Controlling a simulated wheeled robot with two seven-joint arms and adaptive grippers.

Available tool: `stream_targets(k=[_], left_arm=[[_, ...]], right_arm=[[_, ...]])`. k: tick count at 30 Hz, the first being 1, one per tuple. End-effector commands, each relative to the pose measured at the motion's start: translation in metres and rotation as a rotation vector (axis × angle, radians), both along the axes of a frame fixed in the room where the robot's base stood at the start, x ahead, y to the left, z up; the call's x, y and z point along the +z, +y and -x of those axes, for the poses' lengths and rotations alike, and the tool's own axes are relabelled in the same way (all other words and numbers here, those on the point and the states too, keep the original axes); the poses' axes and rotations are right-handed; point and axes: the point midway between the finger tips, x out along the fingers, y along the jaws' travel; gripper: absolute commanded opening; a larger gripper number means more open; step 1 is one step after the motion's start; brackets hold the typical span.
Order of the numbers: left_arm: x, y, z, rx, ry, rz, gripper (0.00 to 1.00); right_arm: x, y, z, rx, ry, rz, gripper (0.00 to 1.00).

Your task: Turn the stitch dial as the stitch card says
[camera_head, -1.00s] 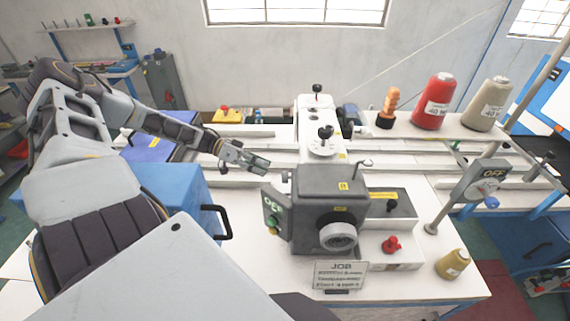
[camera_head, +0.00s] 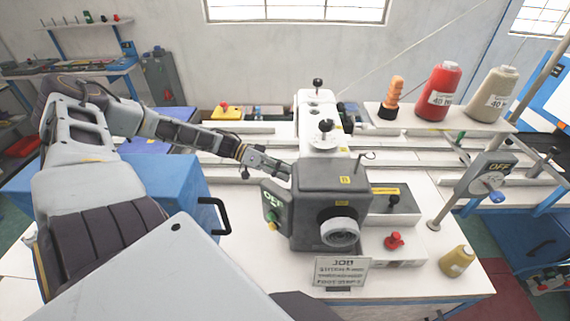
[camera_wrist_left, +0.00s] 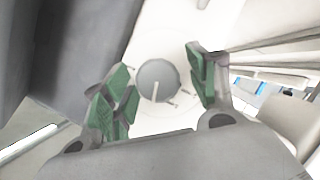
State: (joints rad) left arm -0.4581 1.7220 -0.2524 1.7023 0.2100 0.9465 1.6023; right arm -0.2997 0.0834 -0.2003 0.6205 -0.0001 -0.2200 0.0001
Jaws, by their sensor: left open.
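A grey round dial (camera_wrist_left: 157,80) with a pale pointer sits on a white surface in the left wrist view. It lies between the green-padded fingers of my left gripper (camera_wrist_left: 160,88), which is open, with gaps on both sides. In the head view my left gripper (camera_head: 281,167) is behind the left edge of the grey machine head (camera_head: 325,200), beside the white machine arm (camera_head: 318,150); I cannot make out this dial there. The job card (camera_head: 341,272) stands at the front, its smaller lines too blurred to read. My right gripper is not in view.
A light grey handwheel (camera_head: 340,232) and a green-lettered panel (camera_head: 272,207) are on the machine head. A black knob (camera_head: 326,126) tops the machine arm. Red (camera_head: 441,90) and beige (camera_head: 491,92) thread cones stand at the back right. A blue box (camera_head: 180,190) is left.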

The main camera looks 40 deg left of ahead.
Motion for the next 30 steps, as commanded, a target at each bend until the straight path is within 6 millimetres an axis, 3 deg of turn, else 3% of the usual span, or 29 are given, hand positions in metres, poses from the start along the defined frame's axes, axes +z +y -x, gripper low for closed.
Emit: stream_targets(k=[12,23,30], left_arm=[[-0.0006,-0.003,-0.0013,0.0,0.0,0.0,0.58],[-0.0005,-0.0028,-0.0013,0.0,0.0,0.0,0.13],[-0.0002,-0.0028,-0.0014,0.0,-0.005,-0.005,0.12]], right_arm=[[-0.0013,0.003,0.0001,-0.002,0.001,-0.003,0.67],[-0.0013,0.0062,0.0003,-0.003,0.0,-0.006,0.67],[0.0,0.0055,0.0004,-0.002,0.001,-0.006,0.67]])
